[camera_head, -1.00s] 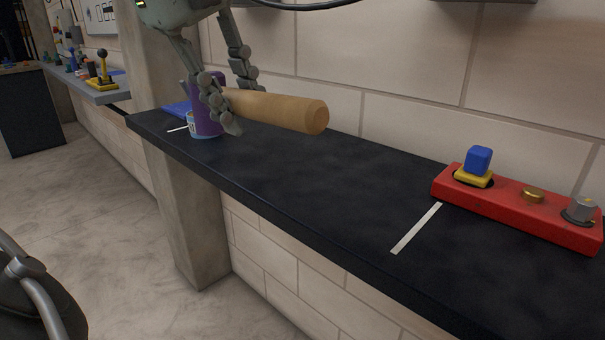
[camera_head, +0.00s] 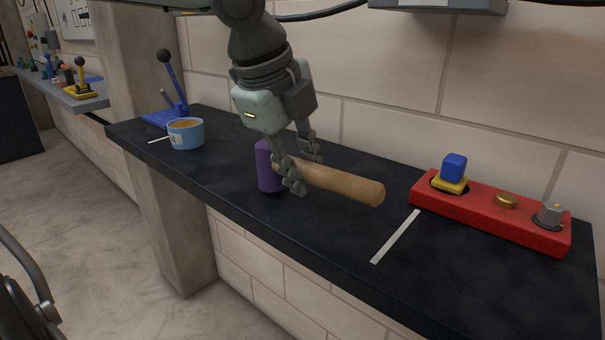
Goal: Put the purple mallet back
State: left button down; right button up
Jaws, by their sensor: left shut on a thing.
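The purple mallet has a purple cylindrical head (camera_head: 267,168) and a light wooden handle (camera_head: 345,184). My left gripper (camera_head: 297,172) is shut on the handle close to the head. The head is upright, at or just above the dark shelf; I cannot tell whether it touches. The handle points right and towards me, roughly level. My right gripper does not show.
The dark shelf (camera_head: 310,235) carries a blue cup (camera_head: 186,134) and a blue lever device (camera_head: 172,95) at left. A red box (camera_head: 488,213) with several knobs stands at right. A white strip (camera_head: 395,237) lies before it. The shelf between is clear.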

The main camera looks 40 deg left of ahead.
pick_arm(q)
jog(key=shift+f, duration=0.6)
jog(key=shift+r, duration=0.1)
jog(key=c, duration=1.6)
grip_release()
jog(key=shift+o, duration=1.4)
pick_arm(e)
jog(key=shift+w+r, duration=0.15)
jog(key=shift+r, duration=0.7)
